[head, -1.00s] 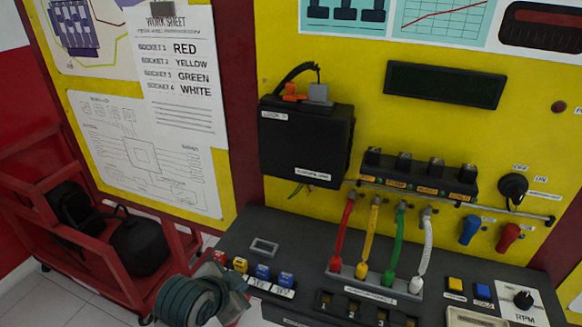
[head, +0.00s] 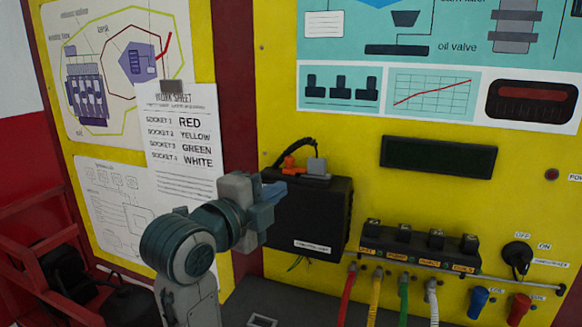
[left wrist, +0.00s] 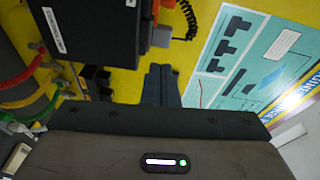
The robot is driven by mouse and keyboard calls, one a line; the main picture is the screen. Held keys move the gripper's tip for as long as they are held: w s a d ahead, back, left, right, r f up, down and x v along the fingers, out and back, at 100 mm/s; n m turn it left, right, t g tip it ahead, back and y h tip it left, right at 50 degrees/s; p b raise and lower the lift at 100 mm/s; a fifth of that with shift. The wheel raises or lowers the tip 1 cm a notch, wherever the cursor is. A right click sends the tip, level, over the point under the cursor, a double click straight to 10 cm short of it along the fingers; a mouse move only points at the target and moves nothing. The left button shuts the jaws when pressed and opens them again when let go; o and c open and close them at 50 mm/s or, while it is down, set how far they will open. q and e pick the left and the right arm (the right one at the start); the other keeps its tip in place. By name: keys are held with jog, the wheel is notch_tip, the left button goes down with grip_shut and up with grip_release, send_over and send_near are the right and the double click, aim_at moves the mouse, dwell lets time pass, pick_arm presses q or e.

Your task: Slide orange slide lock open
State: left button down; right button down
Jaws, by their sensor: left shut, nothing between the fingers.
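The orange slide lock (head: 289,163) sits on top of the black box (head: 318,215), beside a grey connector (head: 316,166) with a black cable. My left gripper (head: 279,188) is shut and empty. In the head view it overlaps the box's upper left part, just below the orange lock; I cannot tell whether it touches the box. In the left wrist view the shut fingers (left wrist: 160,70) point toward the yellow panel, near the grey connector (left wrist: 162,36). A bit of orange (left wrist: 167,3) shows at that view's top edge. My right gripper is not in view.
A row of black sockets (head: 420,245) with red, yellow, green and white cables is right of the box. A paper work sheet (head: 180,125) hangs left of it. A dark display (head: 440,157) is on the yellow panel. Red and blue knobs are at lower right.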

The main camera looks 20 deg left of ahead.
pick_arm(q)
jog(key=shift+r, duration=0.5)
jog(key=p, duration=0.3)
send_near(317, 163)
jog(key=x, duration=0.5)
jog(key=a, duration=0.1)
jog(key=w+a+p, duration=0.1)
jog(key=w+a, duration=0.1)
jog(key=shift+w+a+f+p, duration=0.2)
jog(key=shift+a+f+p, duration=0.05)
jog(key=shift+f+p, duration=0.05)
